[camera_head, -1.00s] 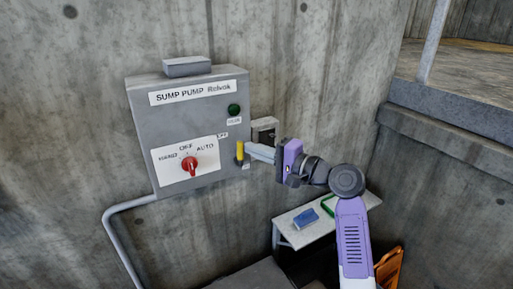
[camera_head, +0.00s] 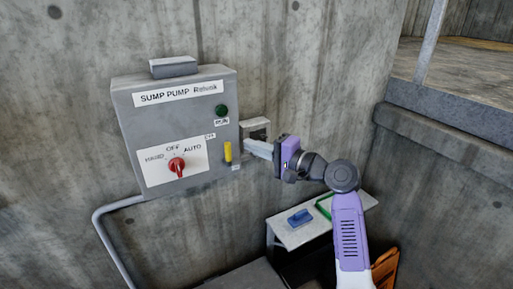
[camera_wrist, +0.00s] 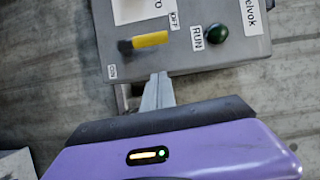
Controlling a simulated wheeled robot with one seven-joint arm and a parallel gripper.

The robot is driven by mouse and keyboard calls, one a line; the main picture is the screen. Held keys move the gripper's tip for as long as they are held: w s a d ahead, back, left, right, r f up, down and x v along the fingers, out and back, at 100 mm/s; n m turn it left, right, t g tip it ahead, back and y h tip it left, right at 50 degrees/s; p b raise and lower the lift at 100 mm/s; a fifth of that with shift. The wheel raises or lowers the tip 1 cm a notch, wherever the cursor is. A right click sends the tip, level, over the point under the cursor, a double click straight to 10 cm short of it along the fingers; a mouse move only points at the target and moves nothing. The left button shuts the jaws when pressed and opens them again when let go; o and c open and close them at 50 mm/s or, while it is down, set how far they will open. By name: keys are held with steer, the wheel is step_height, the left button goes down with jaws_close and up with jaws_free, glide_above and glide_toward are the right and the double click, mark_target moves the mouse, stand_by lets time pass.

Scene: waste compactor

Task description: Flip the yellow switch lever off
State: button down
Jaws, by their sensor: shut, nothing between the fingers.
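The yellow switch lever (camera_head: 228,151) is on the lower right of the grey control box face. In the head view it stands upright. In the wrist view the lever (camera_wrist: 150,40) has its yellow end toward the OFF label (camera_wrist: 173,20) and its dark end nearer the ON label (camera_wrist: 112,71). My gripper (camera_head: 248,146) is shut and empty, just right of the lever. In the wrist view my gripper's fingertips (camera_wrist: 160,77) are together at the box's edge, with a gap to the lever.
The grey box (camera_head: 135,115) also bears a red HAND/OFF/AUTO knob (camera_head: 177,166) and a green RUN lamp (camera_head: 221,110). A small grey wall box (camera_head: 256,126) sits behind my gripper. A white table (camera_head: 290,234) with a blue item (camera_head: 299,217) stands below.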

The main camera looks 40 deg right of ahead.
steer(key=s+d+b, duration=0.2)
steer(key=s, duration=0.8)
stand_by(0.5)
